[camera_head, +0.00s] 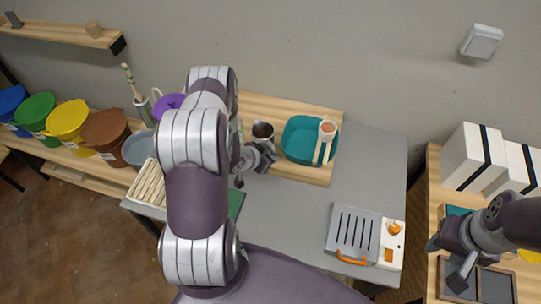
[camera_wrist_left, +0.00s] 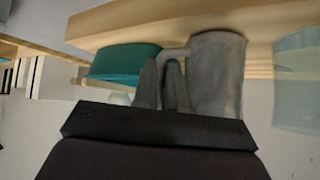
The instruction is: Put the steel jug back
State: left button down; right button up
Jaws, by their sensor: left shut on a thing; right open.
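The steel jug (camera_head: 263,129) is at the wooden board (camera_head: 320,172) at the back of the grey table, left of the teal basin. In the left wrist view, which looks upside down, the grey jug (camera_wrist_left: 219,75) has its base at or very near the board (camera_wrist_left: 130,22); I cannot tell whether it touches. My left gripper (camera_head: 252,166) is shut on the jug's handle, with its fingers (camera_wrist_left: 164,85) beside the body. My right gripper (camera_head: 447,262) is open and empty over the right-hand bench.
The teal basin (camera_head: 296,137) stands right of the jug with a wooden-handled tool (camera_head: 325,140) across it. A translucent vessel (camera_wrist_left: 296,80) is on the jug's other side. A slotted grey device (camera_head: 354,232) sits front right. Several coloured buckets (camera_head: 68,118) stand left. The table's middle is clear.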

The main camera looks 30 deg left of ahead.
pick_arm(q)
jog(key=c, duration=1.2)
grip_release()
jog(key=shift+f, duration=0.15)
jog(key=shift+o, duration=0.2)
jog(key=shift+w, duration=0.1)
